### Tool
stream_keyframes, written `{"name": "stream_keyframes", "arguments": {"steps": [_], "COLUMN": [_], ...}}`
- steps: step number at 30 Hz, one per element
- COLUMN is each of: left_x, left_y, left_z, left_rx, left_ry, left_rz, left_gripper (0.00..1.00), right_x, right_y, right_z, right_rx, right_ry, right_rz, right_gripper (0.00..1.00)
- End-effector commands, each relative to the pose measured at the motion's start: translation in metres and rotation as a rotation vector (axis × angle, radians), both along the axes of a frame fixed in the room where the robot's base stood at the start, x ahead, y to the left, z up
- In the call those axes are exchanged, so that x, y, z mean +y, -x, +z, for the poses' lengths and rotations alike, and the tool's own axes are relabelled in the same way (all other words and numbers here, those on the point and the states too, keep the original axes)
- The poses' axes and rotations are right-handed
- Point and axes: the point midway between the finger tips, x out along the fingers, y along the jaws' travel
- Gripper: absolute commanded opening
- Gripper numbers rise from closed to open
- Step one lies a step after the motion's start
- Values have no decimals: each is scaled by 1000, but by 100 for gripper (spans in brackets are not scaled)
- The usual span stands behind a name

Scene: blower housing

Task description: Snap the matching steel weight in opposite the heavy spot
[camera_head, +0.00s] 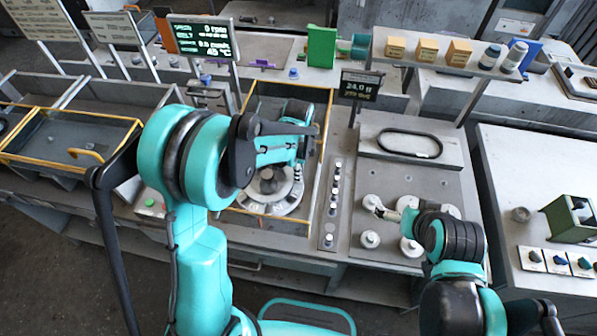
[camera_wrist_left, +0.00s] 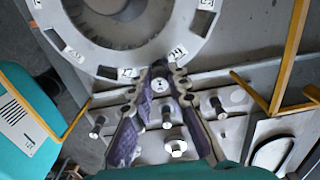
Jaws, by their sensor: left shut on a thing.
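The pale round rotor disc (camera_head: 270,205), with a dark hub, sits inside the yellow-edged bay. In the left wrist view the ring (camera_wrist_left: 125,58) carries small numbered labels along its rim. My left gripper (camera_head: 299,168) is at the disc's right side in the head view. In the wrist view its purple-padded fingers (camera_wrist_left: 160,77) close together at the ring's edge on a small steel weight, mostly hidden between the tips. Several steel weights (camera_wrist_left: 167,115) stand on the rack below the fingers. My right gripper (camera_head: 382,211) is near the white round pads; its jaw opening is unclear.
The weight rack (camera_head: 328,225) runs along the bay's right side. A yellow bay rail (camera_wrist_left: 291,50) rises close by. A screen (camera_head: 203,38) shows 0 rpm; another display (camera_head: 360,87) reads 24.0. A black belt ring (camera_head: 409,143) lies in a tray. Yellow-rimmed trays (camera_head: 70,155) are left.

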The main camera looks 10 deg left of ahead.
Motion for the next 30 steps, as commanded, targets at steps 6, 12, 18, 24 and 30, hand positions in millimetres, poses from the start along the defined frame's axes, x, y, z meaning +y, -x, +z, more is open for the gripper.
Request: {"name": "stream_keyframes", "arguments": {"steps": [6,12,18,24,30], "left_x": [0,0,0,0,0], "left_y": [0,0,0,0,0], "left_z": [0,-6,-10,-10,-10], "left_rx": [0,0,0,0,0], "left_ry": [0,0,0,0,0], "left_rz": [0,0,0,0,0], "left_gripper": [0,0,0,0,0], "right_x": [0,0,0,0,0], "right_y": [0,0,0,0,0], "right_z": [0,-6,-11,-10,-10], "right_rx": [0,0,0,0,0], "right_ry": [0,0,0,0,0], "right_rz": [0,0,0,0,0], "right_gripper": [100,100,100,100,100]}}
